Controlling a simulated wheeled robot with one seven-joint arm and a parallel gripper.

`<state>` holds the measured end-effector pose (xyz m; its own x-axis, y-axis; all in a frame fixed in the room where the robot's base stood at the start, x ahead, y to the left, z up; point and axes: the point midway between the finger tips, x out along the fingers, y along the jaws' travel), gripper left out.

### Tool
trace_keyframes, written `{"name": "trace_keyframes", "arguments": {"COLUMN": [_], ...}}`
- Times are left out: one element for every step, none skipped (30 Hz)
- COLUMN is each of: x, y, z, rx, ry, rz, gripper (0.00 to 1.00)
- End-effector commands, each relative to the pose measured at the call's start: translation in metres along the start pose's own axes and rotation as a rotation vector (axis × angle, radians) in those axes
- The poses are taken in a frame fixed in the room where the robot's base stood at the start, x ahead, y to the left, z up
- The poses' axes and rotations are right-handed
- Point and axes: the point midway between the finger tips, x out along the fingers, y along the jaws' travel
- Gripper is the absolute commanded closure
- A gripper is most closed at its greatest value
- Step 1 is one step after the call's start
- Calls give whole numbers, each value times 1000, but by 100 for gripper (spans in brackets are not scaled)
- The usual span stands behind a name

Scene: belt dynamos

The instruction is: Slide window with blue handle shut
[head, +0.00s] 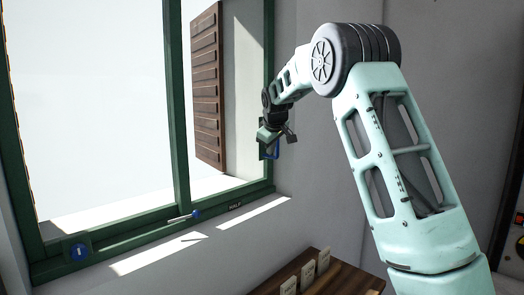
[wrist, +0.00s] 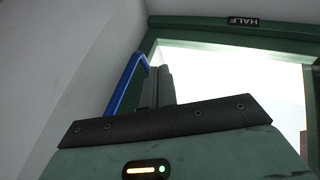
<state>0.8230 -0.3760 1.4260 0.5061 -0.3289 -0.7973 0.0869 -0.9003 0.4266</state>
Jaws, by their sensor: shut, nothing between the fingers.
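The window (head: 178,110) has a dark green frame, and a green upright divides it. A blue handle (head: 276,152) shows at the right side of the frame. In the wrist view the blue handle (wrist: 124,84) is a long bar, to the left of the fingers. My gripper (head: 271,138) is at the handle, by the right side of the frame. In the wrist view my gripper (wrist: 158,72) has its fingers together and empty, close beside the handle. I cannot tell whether they touch it.
A HALF label (head: 235,206) marks the lower rail. A blue-ended pin or knob (head: 196,214) and a blue round badge (head: 79,252) are on the lower frame. A wooden shutter (head: 207,88) stands outside. A wooden surface with pale tags (head: 345,280) is below.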

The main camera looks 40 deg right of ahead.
Motion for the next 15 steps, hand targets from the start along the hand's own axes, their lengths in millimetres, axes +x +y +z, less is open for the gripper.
{"name": "trace_keyframes", "arguments": {"x": [-6,-12,-19,-24,-30,-37,-43,-49,-56,-62,-67,-74,-78,-82,-87], "y": [-1,-2,-2,-2,-2,-2,-2,-3,-3,-3,-3,-3,-3,-3,-3], "z": [1,1,1,1,1,1,1,1,1,0,0,0,0,0,0], "rx": [1,1,1,1,1,0,0,0,0,0,0,0,0,0,-1], "ry": [2,3,3,3,3,3,3,4,3,3,2,3,2,3,1], "rz": [1,1,0,1,0,0,0,0,-1,-1,-1,-1,-2,-2,-3], "gripper": [100,100,100,100,100,100,100,100,100,100,100,100,100,100,100]}}
